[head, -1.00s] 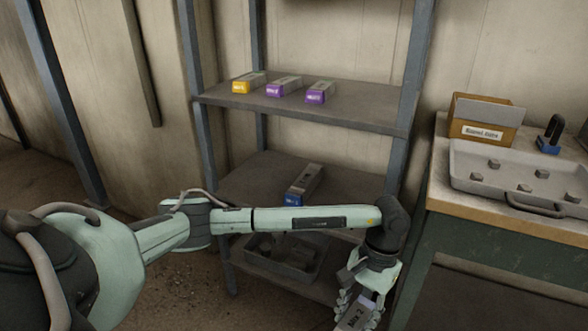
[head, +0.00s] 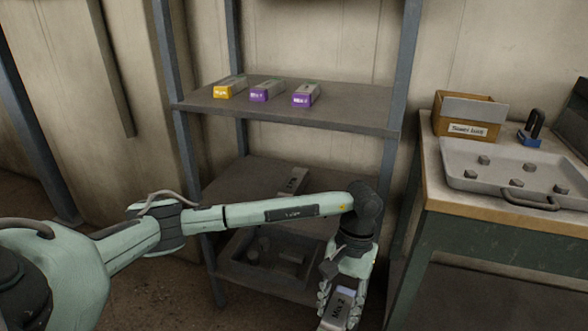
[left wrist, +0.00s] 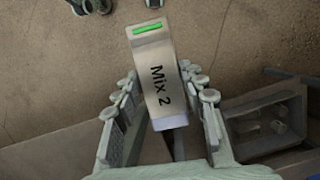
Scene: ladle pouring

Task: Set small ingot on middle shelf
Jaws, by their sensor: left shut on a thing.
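My left gripper (head: 340,298) is shut on a grey ingot (head: 338,312) lettered "Mix 2", low in front of the rack's right side. In the left wrist view the same ingot (left wrist: 157,80) lies between the two fingers, with a green mark on its far end and a pale lilac near end. The rack's middle shelf in view (head: 235,185) carries one grey ingot (head: 293,181), partly behind my left forearm. The shelf above (head: 350,118) carries a yellow-ended ingot (head: 230,87) and two purple-ended ingots (head: 266,91) (head: 305,95). My right gripper is out of view.
A dark tray (head: 228,262) with small pieces sits on the lowest shelf, partly hidden by my arm. At right, a workbench (head: 430,185) holds a grey tray (head: 480,180) with several small blocks, a labelled wooden box (head: 470,130) and a blue-black object (head: 530,132). A rack post (head: 405,90) stands nearby.

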